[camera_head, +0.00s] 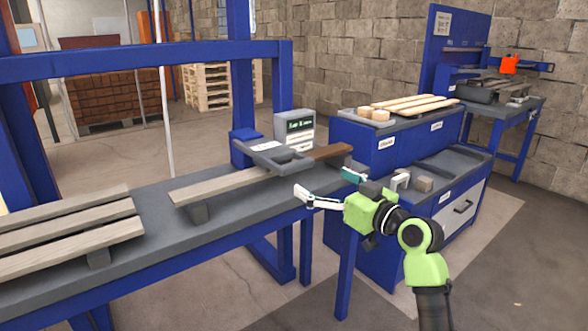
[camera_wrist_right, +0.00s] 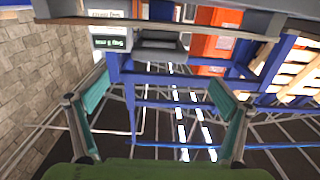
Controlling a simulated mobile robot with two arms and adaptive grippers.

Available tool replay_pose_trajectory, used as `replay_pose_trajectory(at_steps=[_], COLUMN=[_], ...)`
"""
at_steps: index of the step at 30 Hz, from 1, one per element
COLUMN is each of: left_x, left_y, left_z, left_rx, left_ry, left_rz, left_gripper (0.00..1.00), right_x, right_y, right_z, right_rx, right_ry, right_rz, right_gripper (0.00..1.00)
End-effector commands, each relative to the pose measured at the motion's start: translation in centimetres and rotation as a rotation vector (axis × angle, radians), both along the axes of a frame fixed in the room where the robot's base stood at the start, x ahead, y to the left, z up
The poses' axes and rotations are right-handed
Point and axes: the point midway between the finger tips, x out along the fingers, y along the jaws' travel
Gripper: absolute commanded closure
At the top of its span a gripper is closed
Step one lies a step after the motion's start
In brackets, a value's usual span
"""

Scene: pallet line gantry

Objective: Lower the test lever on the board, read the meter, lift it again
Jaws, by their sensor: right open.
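The test lever (camera_head: 270,153), a grey U-shaped frame, is tilted above the board beside a blue post. The meter (camera_head: 297,127) is a grey box with a dark display and green text too small to read. My right gripper (camera_head: 325,188) is open and empty, in front of the board and apart from the lever. In the right wrist view its teal fingertips (camera_wrist_right: 160,97) are spread; the meter (camera_wrist_right: 108,40) appears upside down at upper left. My left gripper is not in view.
A slatted pallet (camera_head: 70,232) lies on the bench (camera_head: 190,250) at left. A blue cabinet (camera_head: 385,150) with planks and blocks stands at right, with a grey tray top in front. A blue gantry frame rises behind the bench. A second blue station (camera_head: 500,95) stands far right.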

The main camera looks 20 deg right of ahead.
Motion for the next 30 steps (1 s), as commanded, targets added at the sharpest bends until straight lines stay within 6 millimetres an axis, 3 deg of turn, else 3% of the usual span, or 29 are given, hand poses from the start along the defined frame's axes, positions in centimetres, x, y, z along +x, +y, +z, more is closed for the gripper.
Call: replay_pose_trajectory(at_steps=[9, 15, 21, 30], left_x=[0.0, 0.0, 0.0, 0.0], left_y=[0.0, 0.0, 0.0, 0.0], left_z=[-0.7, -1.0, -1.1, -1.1], left_rx=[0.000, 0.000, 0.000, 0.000], left_ry=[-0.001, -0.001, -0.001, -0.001], left_rz=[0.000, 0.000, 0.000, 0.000], left_gripper=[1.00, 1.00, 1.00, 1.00], right_x=[6.2, 8.8, 10.1, 10.3], right_y=[2.3, 3.2, 3.7, 3.7], right_z=[0.0, -0.1, -0.1, -0.1], right_rx=[0.004, 0.003, 0.000, 0.000], right_ry=[0.000, 0.001, 0.002, 0.002], right_rz=[0.000, 0.000, -0.001, -0.001], right_gripper=[0.07, 0.07, 0.07, 0.07])
